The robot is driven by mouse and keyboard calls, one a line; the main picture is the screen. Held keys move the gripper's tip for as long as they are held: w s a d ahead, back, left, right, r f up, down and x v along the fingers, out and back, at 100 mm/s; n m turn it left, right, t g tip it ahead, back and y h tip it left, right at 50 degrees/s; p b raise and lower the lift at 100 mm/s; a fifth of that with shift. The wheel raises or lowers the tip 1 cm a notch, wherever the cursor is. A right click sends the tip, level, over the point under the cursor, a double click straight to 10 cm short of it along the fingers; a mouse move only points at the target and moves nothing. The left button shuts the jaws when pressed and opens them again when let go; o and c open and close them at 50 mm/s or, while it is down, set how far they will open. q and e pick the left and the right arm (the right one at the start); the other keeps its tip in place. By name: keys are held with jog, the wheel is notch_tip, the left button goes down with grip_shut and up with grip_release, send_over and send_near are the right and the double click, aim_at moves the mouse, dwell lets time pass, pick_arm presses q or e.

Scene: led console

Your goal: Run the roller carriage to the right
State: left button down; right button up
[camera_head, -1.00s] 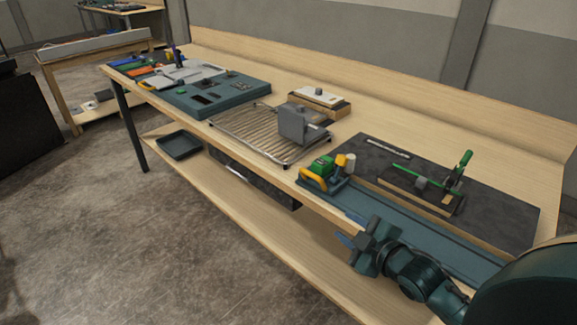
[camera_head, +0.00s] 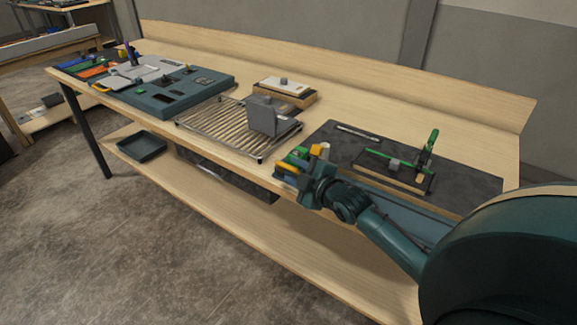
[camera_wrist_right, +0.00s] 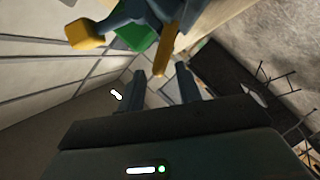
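The roller carriage appears to be the green block with yellow parts (camera_head: 299,155) at the left end of the long teal track (camera_head: 400,207) along the bench's front edge. My right gripper (camera_head: 297,187) is just in front of it and hides part of it. My left gripper is not in view.
A slatted metal rack (camera_head: 205,124) with a grey block (camera_head: 267,117) stands left of the carriage. A dark mat (camera_head: 465,187) with a green-handled clamp (camera_head: 428,150) lies behind the track. A teal console (camera_head: 165,100) is farther left.

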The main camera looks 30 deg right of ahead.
aim_at(292, 169)
jog(key=shift+x, duration=1.7)
jog(key=shift+c, duration=0.4)
grip_shut()
